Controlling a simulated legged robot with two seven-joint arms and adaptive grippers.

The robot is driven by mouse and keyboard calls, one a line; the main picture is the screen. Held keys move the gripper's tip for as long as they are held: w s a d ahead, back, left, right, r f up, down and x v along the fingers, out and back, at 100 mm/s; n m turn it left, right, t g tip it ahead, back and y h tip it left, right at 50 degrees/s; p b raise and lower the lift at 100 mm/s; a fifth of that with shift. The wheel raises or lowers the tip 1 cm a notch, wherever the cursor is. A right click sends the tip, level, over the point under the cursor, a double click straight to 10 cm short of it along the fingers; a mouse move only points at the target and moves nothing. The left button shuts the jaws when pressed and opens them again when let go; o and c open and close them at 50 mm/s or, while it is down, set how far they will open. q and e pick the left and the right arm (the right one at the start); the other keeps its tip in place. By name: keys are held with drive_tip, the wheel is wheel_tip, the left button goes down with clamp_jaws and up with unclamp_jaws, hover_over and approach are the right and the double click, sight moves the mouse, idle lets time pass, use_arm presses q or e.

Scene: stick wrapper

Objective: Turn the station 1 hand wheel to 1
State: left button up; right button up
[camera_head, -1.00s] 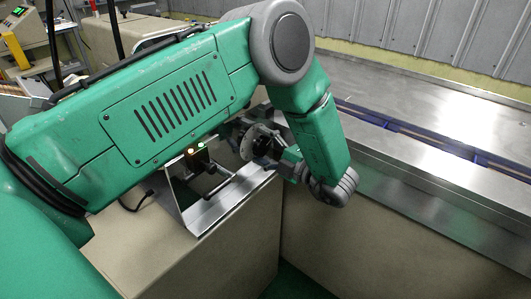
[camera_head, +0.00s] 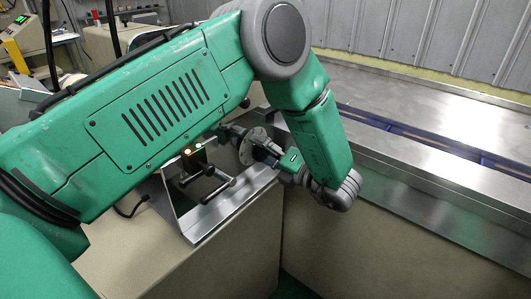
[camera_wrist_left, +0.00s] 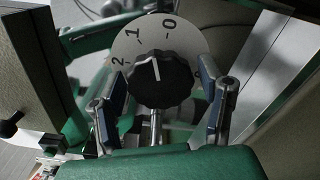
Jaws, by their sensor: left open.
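The station 1 hand wheel is a black ribbed knob (camera_wrist_left: 160,80) with a white pointer line, in front of a pale round dial plate (camera_wrist_left: 140,45) marked 0, 1 and 2 in the left wrist view. The pointer stands between 1 and 0. My left gripper (camera_wrist_left: 160,95) is open, with one finger on each side of the knob; contact cannot be told. My right gripper is not in view.
A steel table (camera_head: 440,110) with a blue rail lies to the right. My left arm hides much of the middle.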

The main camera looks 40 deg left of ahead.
use_arm(q)
drive_tip(key=c, duration=1)
drive_tip(key=shift+r+m+p, duration=0.15)
drive_tip(key=shift+m+p, duration=0.7)
drive_tip(key=shift+m, duration=0.35)
drive_tip(key=o, duration=0.9)
drive_tip(key=shift+m, duration=0.4)
drive_tip(key=o, duration=0.3)
drive_tip(key=shift+o, duration=0.2)
drive_tip(key=shift+f, duration=0.2)
drive_tip(key=shift+d, duration=0.1)
drive_tip(key=shift+s+d+b, duration=0.15)
drive_tip(key=shift+d+b, duration=0.15)
drive_tip(key=shift+d, duration=1.2)
drive_tip(key=shift+s+d+b, duration=0.1)
drive_tip(key=shift+d+b, duration=0.15)
drive_tip(key=shift+d, duration=1.2)
